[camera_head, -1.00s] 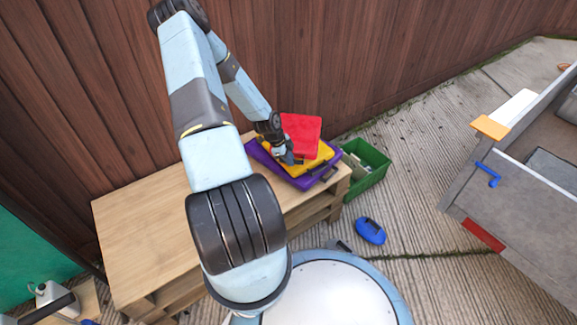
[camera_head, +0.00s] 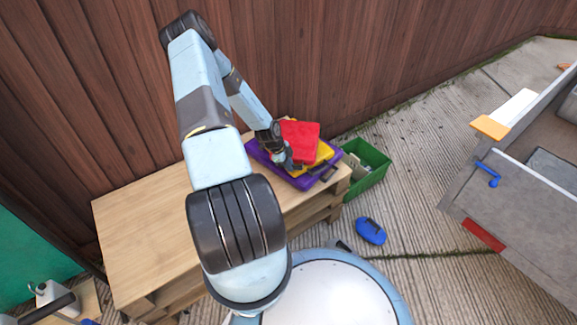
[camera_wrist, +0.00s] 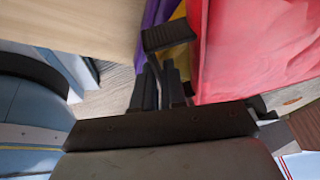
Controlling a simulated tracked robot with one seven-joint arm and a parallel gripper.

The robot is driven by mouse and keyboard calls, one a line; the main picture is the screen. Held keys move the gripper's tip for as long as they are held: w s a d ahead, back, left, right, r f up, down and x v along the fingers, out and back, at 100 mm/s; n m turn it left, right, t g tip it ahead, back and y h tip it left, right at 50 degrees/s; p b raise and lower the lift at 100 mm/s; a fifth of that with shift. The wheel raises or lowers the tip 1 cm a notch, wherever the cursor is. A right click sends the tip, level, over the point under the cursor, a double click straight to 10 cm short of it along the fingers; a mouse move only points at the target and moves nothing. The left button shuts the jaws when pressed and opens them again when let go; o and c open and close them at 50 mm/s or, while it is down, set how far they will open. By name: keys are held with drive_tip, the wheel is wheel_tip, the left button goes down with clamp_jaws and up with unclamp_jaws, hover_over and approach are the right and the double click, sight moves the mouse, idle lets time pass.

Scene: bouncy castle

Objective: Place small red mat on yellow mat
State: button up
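The small red mat (camera_head: 300,135) lies over the yellow mat (camera_head: 318,158), its near edge close to my gripper. It fills the right of the wrist view (camera_wrist: 260,45). A strip of yellow shows beneath it, and the yellow mat rests on a purple mat (camera_head: 300,183). My gripper (camera_head: 289,160) is at the red mat's near left side. In the wrist view my fingers (camera_wrist: 161,85) are close together at a dark handle (camera_wrist: 168,36) beside the red mat, and they look shut on it. Whether the red mat rests fully on the yellow one is partly hidden.
The mats are at the right end of a wooden table (camera_head: 140,230) whose left part is clear. A green crate (camera_head: 368,178) stands to the right. A blue object (camera_head: 370,230) lies on the ground. A wooden fence (camera_head: 350,60) runs behind.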

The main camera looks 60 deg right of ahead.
drive_tip(key=o, duration=0.4)
drive_tip(key=shift+r, duration=0.1)
